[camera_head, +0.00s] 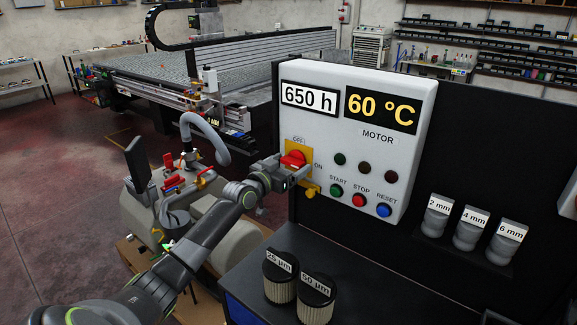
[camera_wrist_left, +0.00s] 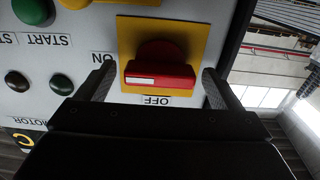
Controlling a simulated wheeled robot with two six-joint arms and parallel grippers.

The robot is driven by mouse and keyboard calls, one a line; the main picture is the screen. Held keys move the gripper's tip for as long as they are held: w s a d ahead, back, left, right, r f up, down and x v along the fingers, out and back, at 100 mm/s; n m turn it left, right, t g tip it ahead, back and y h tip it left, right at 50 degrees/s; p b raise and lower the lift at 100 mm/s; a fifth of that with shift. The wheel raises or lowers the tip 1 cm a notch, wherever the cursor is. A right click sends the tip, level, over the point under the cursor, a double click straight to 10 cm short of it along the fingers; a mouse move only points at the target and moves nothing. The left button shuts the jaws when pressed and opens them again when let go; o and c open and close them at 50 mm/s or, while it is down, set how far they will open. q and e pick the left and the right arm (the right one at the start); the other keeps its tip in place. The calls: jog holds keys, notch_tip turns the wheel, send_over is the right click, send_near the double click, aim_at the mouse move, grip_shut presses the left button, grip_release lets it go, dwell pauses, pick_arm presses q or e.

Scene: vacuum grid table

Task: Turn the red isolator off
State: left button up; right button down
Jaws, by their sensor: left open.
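The red isolator knob (camera_head: 293,159) sits on a yellow plate on the front of the white control box (camera_head: 333,70). OFF is printed above it and ON to its right. In the left wrist view, which is upside down, the red knob (camera_wrist_left: 160,70) has its bar level, with the white mark at the ON end. My left gripper (camera_head: 288,169) is at the knob, open. In the wrist view its fingers (camera_wrist_left: 158,82) stand one beyond each end of the bar, with small gaps. My right gripper is out of view.
Green START (camera_head: 336,191), red STOP (camera_head: 358,200) and blue RESET (camera_head: 384,210) buttons lie right of the knob. A yellow part (camera_head: 311,191) sticks out just below it. Two filter canisters (camera_head: 314,298) stand on the dark bench below. Labelled grey holders (camera_head: 470,234) are at the right.

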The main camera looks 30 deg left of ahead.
pick_arm(q)
jog(key=c, duration=1)
jog(key=n+p, duration=0.1)
jog(key=n, duration=0.3)
jog(key=shift+p, duration=0.3)
jog(key=n+p, duration=0.1)
jog(key=n, duration=0.4)
jog(key=shift+p, duration=0.3)
jog(key=n+p, duration=0.1)
jog(key=n, duration=0.3)
jog(key=shift+n, duration=0.3)
jog(key=shift+n+p, duration=0.8)
jog(key=shift+n, duration=1.3)
jog(key=o, duration=1)
